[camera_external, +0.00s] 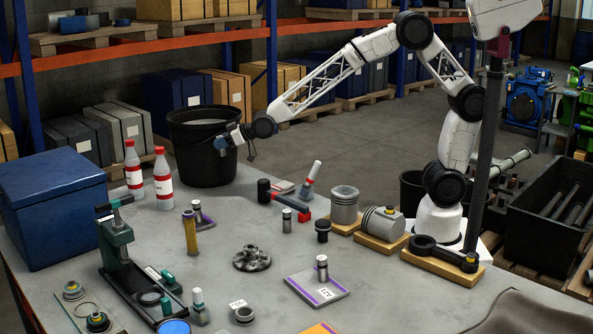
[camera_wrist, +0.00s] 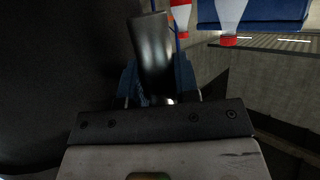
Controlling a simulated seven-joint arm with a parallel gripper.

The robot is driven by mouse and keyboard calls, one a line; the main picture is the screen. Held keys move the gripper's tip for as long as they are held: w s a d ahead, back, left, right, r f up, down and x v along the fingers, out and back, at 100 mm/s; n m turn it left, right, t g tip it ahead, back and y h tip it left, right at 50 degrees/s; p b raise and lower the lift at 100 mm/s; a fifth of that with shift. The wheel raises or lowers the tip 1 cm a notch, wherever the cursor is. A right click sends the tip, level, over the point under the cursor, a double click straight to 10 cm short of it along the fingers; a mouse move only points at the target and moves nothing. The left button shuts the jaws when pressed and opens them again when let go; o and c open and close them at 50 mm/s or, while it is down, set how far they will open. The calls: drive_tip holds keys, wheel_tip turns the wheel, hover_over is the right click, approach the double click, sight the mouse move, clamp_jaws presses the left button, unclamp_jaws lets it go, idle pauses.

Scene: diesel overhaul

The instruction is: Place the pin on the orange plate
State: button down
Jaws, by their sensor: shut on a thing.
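My gripper (camera_external: 226,144) is at the left end of my outstretched arm, in front of the black bucket's upper part and above the table. In the wrist view my gripper (camera_wrist: 158,80) has its blue fingers shut on a smooth grey metal pin (camera_wrist: 152,45). The pin's lower end is hidden between the fingers. In the external view the held pin is too small to make out clearly. An orange plate (camera_external: 318,329) lies at the bottom edge of the external view, mostly cut off. It is far from my gripper, toward the camera.
The black bucket (camera_external: 190,172) is close to my gripper. Two red-and-white bottles (camera_external: 163,180) stand left of it. A purple-edged plate (camera_external: 305,291) bears a metal cylinder (camera_external: 322,267).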

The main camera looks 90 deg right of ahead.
drive_tip(key=shift+a, duration=0.15)
idle(0.4)
drive_tip(key=s+a+f+n+y, duration=0.15)
drive_tip(key=s+a, duration=0.25)
drive_tip(key=a, duration=1)
drive_tip(key=s+a+f+n+g+y, duration=0.1)
drive_tip(key=s+a+n+y, duration=0.25)
drive_tip(key=a, duration=1.05)
drive_tip(key=s+a+f+n+y, duration=0.15)
drive_tip(key=s+a, duration=0.35)
drive_tip(key=a, duration=0.9)
drive_tip(key=s+a+f+n+g+y, duration=0.2)
drive_tip(key=s+a+n+g+y, duration=0.3)
drive_tip(key=s+a, duration=2.4)
drive_tip(key=shift+s+f+n+g+y, duration=0.15)
drive_tip(key=shift+s+n+g+y, duration=0.3)
drive_tip(key=shift+s+y, duration=0.45)
drive_tip(key=shift+a, duration=0.1)
drive_tip(key=w+r+x, duration=0.1)
drive_tip(key=r+x, duration=0.1)
drive_tip(key=x, duration=1.2)
drive_tip(key=shift+w+a+r, duration=0.2)
drive_tip(key=shift+w+a, duration=0.2)
